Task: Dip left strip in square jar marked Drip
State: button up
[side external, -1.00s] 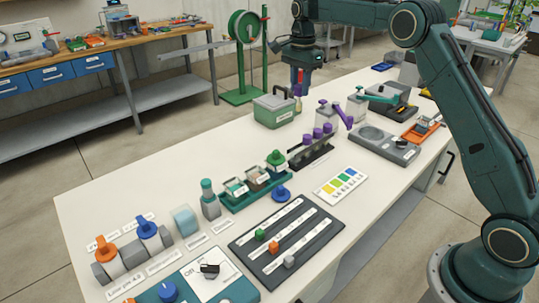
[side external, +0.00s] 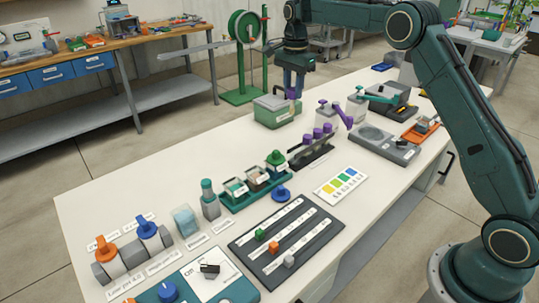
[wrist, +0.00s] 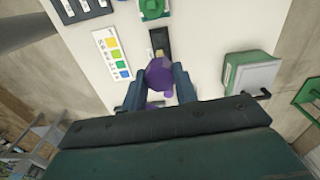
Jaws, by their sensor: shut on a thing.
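Square jars (side external: 236,188) stand in a green tray (side external: 240,201) near the middle of the bench, apart from my gripper. Their labels are too small to read, so I cannot tell which is marked Drip.
A black rack (side external: 312,158) with purple knobs stands beside the tray. A colour card (side external: 341,186) lies in front of it. The green box (side external: 272,111) has a pale lid.

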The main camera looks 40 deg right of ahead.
jog(key=a+f+n, duration=0.2)
jog(key=a+f, duration=0.3)
jog(key=a, duration=0.6)
jog(key=a+f+n, duration=0.3)
jog(key=a+f, duration=0.2)
jog(key=a, duration=0.6)
jog(key=shift+s+a+f, duration=0.25)
jog(key=shift+s+a, duration=0.05)
jog(key=shift+a, duration=0.1)
jog(key=shift+f, duration=0.25)
jog(key=shift+f, duration=3.85)
jog(key=shift+r, duration=0.1)
notch_tip(320, 180, up, 8)
jog(key=shift+r, duration=0.2)
